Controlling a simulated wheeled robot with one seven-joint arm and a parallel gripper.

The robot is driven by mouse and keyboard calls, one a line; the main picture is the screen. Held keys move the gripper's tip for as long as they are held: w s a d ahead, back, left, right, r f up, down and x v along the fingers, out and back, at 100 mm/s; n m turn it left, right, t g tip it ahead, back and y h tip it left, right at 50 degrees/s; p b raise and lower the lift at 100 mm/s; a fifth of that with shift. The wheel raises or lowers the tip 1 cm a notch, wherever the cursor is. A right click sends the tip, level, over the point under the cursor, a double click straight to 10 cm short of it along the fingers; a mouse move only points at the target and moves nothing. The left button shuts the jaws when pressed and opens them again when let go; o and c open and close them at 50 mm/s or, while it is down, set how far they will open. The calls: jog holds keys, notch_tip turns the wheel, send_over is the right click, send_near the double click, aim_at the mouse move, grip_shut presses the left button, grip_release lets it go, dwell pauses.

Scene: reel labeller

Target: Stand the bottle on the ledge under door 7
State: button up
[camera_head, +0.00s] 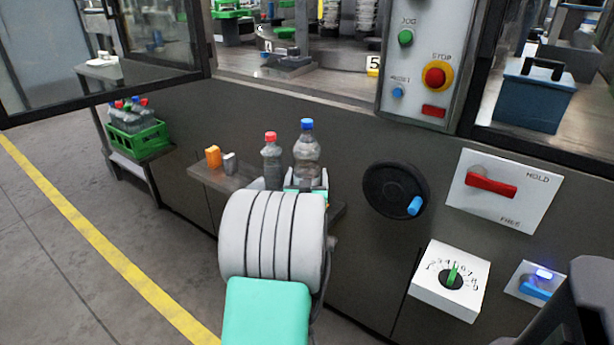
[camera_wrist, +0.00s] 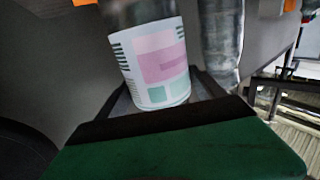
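A clear bottle with a blue cap (camera_head: 307,126) is upright at the right end of a grey ledge (camera_head: 205,174) on the machine's front. My gripper (camera_head: 306,183) is at this bottle, with a finger on either side of its lower part. In the wrist view the bottle's pink, white and green label (camera_wrist: 155,60) shows between the fingers. I cannot tell whether they press on it. My forearm and gripper hide the bottle's base, so contact with the ledge is unclear. No number 7 is readable.
A red-capped bottle (camera_head: 271,160) stands close left of it. An orange block (camera_head: 213,157) and a grey block (camera_head: 229,163) are further left on the ledge. A handwheel (camera_head: 392,187) juts out to the right. A green crate of bottles (camera_head: 138,141) stands far left.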

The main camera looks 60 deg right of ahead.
jog(key=shift+o, duration=1.3)
jog(key=shift+r, duration=0.1)
